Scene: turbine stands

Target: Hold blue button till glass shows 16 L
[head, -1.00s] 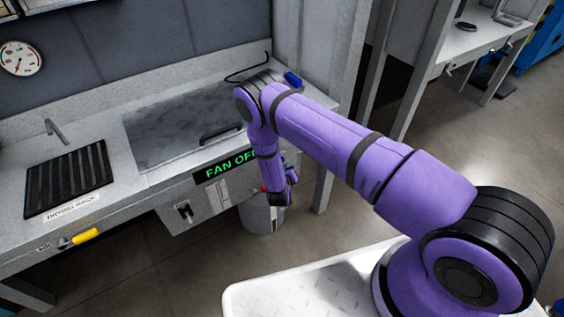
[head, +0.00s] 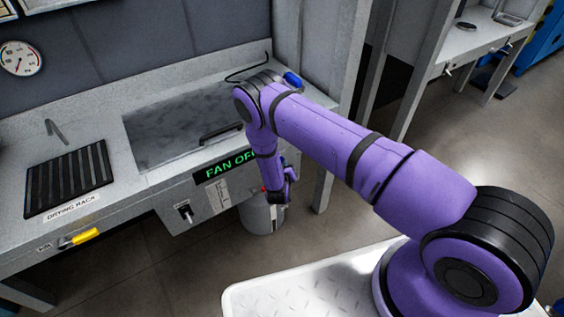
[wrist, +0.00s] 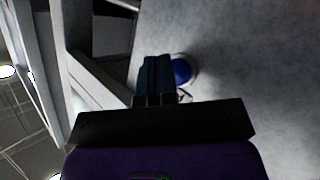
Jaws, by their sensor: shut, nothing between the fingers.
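The blue button (wrist: 182,71) shows in the wrist view as a round blue cap in a pale ring on a grey panel. My gripper (wrist: 157,60) is shut and empty. Its fingertips are just left of the button in that view and overlap its left edge; I cannot tell whether they touch it. In the head view my gripper (head: 288,186) is at the right end of the counter front, and the button is hidden behind my arm. No glass with a readable litre level can be made out in either view.
The grey counter (head: 160,178) carries a lidded basin with a black handle (head: 221,133) and a drying rack (head: 68,178). A green "FAN OFF" sign (head: 226,166) is on its front. A grey cylinder (head: 258,215) stands below.

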